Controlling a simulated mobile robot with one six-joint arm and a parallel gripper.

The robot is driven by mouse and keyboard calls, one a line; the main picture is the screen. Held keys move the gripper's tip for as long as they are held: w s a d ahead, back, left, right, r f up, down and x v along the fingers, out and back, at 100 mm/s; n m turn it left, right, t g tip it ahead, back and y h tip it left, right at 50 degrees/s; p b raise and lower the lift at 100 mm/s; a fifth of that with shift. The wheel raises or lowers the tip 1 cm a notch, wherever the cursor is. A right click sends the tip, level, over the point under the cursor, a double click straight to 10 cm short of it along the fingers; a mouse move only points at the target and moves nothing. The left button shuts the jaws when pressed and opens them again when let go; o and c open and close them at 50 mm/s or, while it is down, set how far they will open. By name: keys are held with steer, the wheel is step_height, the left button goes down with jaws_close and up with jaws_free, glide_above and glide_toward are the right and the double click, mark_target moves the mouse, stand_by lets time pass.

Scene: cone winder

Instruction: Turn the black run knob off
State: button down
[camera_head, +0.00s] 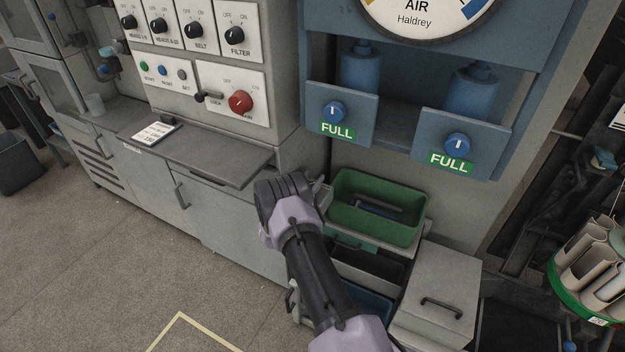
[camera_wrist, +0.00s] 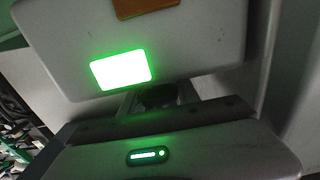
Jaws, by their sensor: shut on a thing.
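In the wrist view a dark rounded knob (camera_wrist: 158,97) shows between the two fingers of my gripper (camera_wrist: 160,100), which is shut on it. The knob sits at the lower edge of a grey box with a bright green lit rectangle (camera_wrist: 122,76) and a brown patch at the top. No label or pointer mark on the knob is readable. In the head view my gripper (camera_head: 312,190) is low at the middle, left of the green bin, and its wrist hides the knob.
The green bin (camera_head: 345,222) stands right of my wrist, close to it. A grey shelf (camera_head: 205,157) juts out at left. A wall panel bears several black knobs and a red main knob (camera_head: 240,102). Blue air units stand above right.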

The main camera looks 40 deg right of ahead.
steer(key=shift+n+t, duration=0.3)
steer(key=shift+t, duration=0.1)
steer(key=shift+w+n+t+y+p, duration=0.15)
steer(key=shift+n+t+y+p, duration=0.25)
steer(key=shift+n+t+y, duration=0.5)
steer(key=t, duration=0.1)
steer(key=n+t+y, duration=0.2)
steer(key=shift+w+a+f, duration=0.1)
steer(key=shift+w+a, duration=0.15)
steer(key=shift+w+a+n+t+y+b, duration=0.15)
steer(key=shift+n+t+y+b, duration=0.15)
steer(key=shift+n+t+y, duration=0.5)
steer(key=shift+w+a+n+t+y+b, duration=0.15)
steer(key=shift+n+t+y+b, duration=0.35)
steer(key=shift+y, duration=0.5)
steer(key=shift+w+a+n+t+y+b, duration=0.1)
steer(key=shift+a+n+t+y+b, duration=0.1)
steer(key=shift+n+t+y, duration=0.55)
steer(key=shift+y, duration=0.45)
steer(key=c, duration=0.9)
jaws_free()
steer(key=shift+n, duration=0.25)
